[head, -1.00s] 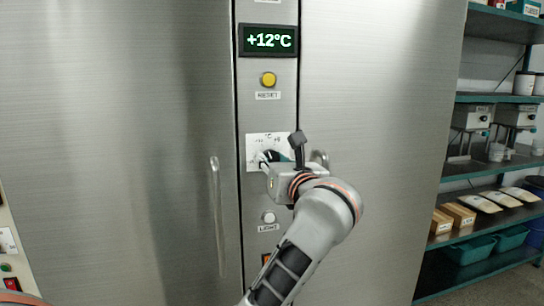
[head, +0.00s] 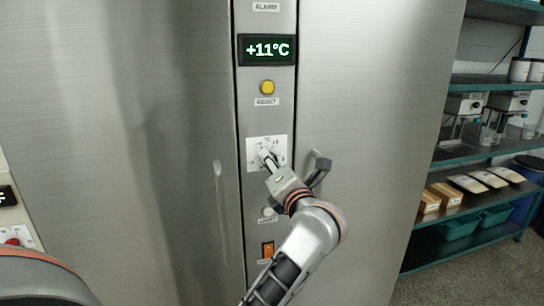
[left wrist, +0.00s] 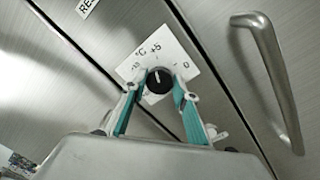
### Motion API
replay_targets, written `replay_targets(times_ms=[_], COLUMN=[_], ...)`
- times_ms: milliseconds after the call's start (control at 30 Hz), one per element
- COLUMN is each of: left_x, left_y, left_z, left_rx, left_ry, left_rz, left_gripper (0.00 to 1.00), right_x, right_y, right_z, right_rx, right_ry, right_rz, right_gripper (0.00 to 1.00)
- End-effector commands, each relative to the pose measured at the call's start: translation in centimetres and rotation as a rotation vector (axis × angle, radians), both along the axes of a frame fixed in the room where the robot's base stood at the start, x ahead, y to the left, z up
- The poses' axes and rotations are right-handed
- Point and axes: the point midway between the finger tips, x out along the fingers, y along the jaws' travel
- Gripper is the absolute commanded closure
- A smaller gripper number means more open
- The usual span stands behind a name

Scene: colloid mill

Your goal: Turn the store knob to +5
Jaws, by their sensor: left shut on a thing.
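The store knob (left wrist: 159,80) is round and black with a white pointer line, on a white dial plate (head: 266,152) marked in °C. In the left wrist view its pointer aims roughly up, towards the +5 mark (left wrist: 155,48); the 0 mark is to the right. My left gripper (head: 266,158) reaches the plate from below right. In the left wrist view its teal-padded fingers (left wrist: 156,92) are closed on the knob from both sides. In the head view the fingers mostly hide the knob. My right gripper is not in view.
A display (head: 267,49) reads +11°C, above a yellow reset button (head: 267,87). A light button (head: 268,212) and an orange switch (head: 267,249) sit below the dial. Door handles (head: 222,215) protrude on both sides of the panel. Shelves (head: 490,150) stand at right.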

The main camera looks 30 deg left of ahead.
Motion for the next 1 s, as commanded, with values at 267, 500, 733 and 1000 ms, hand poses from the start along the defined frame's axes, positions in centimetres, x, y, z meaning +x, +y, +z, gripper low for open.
replay_targets(times_ms=[267,500,733,1000], left_x=[-0.01,-0.01,-0.01,0.0], left_y=[-0.01,-0.01,-0.01,-0.01], left_z=[-0.03,-0.03,-0.01,0.01], left_rx=[0.051,0.061,0.06,0.059], left_ry=[0.061,0.071,0.07,0.069], left_rz=[0.0,0.0,0.0,0.0], left_gripper=[0.93,0.93,0.93,0.55], right_x=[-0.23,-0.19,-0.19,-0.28], right_y=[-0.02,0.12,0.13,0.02], right_z=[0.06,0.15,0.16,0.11], right_rx=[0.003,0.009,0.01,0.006], right_ry=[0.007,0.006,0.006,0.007], right_rz=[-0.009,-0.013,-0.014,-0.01], right_gripper=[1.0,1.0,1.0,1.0])
